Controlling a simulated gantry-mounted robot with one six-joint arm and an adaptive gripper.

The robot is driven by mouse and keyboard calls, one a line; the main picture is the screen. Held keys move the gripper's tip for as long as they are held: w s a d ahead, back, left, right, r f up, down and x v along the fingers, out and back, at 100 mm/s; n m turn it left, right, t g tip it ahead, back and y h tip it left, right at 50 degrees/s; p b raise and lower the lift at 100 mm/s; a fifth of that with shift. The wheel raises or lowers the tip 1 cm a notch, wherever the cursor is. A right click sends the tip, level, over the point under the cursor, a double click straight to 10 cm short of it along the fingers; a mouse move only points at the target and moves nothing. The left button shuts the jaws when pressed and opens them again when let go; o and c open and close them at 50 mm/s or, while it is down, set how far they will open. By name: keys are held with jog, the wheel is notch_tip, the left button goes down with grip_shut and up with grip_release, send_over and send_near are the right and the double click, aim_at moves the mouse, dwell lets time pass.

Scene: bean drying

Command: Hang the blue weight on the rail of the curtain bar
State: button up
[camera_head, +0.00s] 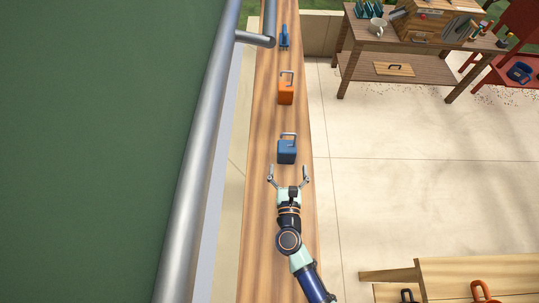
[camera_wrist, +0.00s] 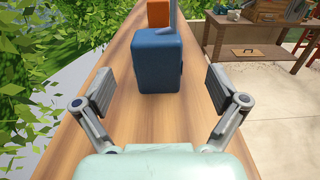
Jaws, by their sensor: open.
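The blue weight (camera_head: 287,151), a box with a hook-shaped handle on top, stands upright on the wooden beam. In the wrist view the blue weight (camera_wrist: 158,61) is just ahead of the fingers, roughly centred between them. My gripper (camera_head: 288,176) is open and empty, just on the near side of the weight and apart from it. It also shows in the wrist view (camera_wrist: 164,95) with both pads spread wide. The curtain bar's grey rail (camera_head: 206,130) runs along the left, beside the green curtain (camera_head: 100,130). The rail is not seen in the wrist view.
An orange weight (camera_head: 286,91) and a blue clamp-like item (camera_head: 284,38) stand farther along the narrow wooden beam (camera_head: 262,200). A workbench (camera_head: 365,70) is at the upper right. A wooden table (camera_head: 480,272) with more weights is at the lower right. Open floor lies between.

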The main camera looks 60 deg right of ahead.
aim_at(287, 155)
jog(key=shift+x, duration=1.2)
jog(key=x, duration=0.5)
jog(key=shift+w+d+r, duration=0.1)
jog(key=shift+w+r, duration=0.15)
jog(key=c, duration=1.6)
jog(key=shift+r, duration=0.15)
jog(key=shift+c, duration=0.3)
